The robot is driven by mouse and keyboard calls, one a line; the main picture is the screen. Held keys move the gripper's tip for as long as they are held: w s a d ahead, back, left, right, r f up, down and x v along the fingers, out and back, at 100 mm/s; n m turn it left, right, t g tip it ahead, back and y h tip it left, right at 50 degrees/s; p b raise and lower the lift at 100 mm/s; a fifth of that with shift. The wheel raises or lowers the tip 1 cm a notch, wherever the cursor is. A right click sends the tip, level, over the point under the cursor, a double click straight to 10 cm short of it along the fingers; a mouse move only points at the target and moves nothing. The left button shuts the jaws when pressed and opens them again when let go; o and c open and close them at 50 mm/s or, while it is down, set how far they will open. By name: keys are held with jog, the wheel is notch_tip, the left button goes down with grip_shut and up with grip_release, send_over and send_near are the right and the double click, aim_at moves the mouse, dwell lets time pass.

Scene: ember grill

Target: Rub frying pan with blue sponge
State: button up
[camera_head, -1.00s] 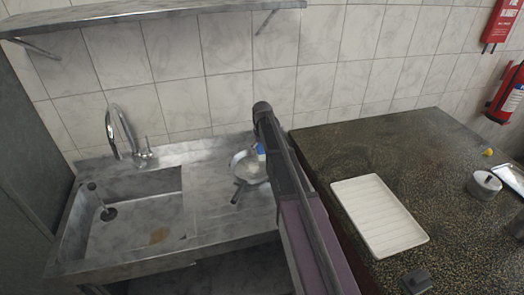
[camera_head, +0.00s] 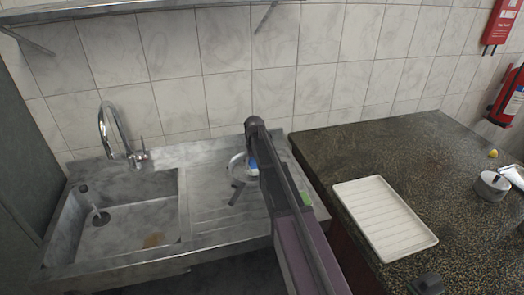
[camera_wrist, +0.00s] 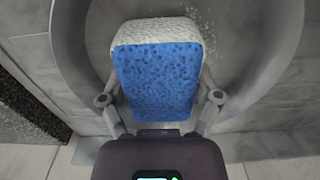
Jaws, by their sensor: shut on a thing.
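The frying pan (camera_head: 236,166) rests on the ribbed drainboard beside the sink, its dark handle (camera_head: 238,192) pointing toward the front; my arm hides its right side. In the wrist view the pan's grey metal (camera_wrist: 245,50) curves around behind the sponge, with pale specks on it. The blue sponge (camera_wrist: 160,72), with a whitish far side, is gripped between the two fingers of my gripper (camera_wrist: 160,98). The sponge also shows in the head view (camera_head: 253,169), over the pan's inside beside my arm. I cannot tell whether it touches the pan.
The sink basin (camera_head: 120,222) and tap (camera_head: 112,130) are at the left. A white ribbed tray (camera_head: 385,215) lies on the dark speckled counter (camera_head: 330,150) to the right, with a metal pot (camera_head: 492,186) farther right. A metal shelf (camera_head: 150,5) hangs above.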

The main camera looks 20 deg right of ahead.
aim_at(243, 172)
jog(key=a, duration=0.5)
jog(key=shift+f, duration=0.1)
jog(key=shift+d, duration=3.6)
jog(key=shift+d+r+p, duration=0.3)
jog(key=shift+d+r, duration=0.05)
notch_tip(243, 172, up, 7)
jog(key=p, duration=0.7)
jog(key=shift+a, duration=0.15)
jog(key=shift+f, duration=0.25)
jog(key=shift+a+f+b, duration=0.1)
jog(key=shift+f+b, duration=2.7)
jog(key=shift+b, duration=0.25)
jog(key=shift+f+b, duration=1)
jog(key=shift+a, duration=0.1)
jog(key=shift+a, duration=1.85)
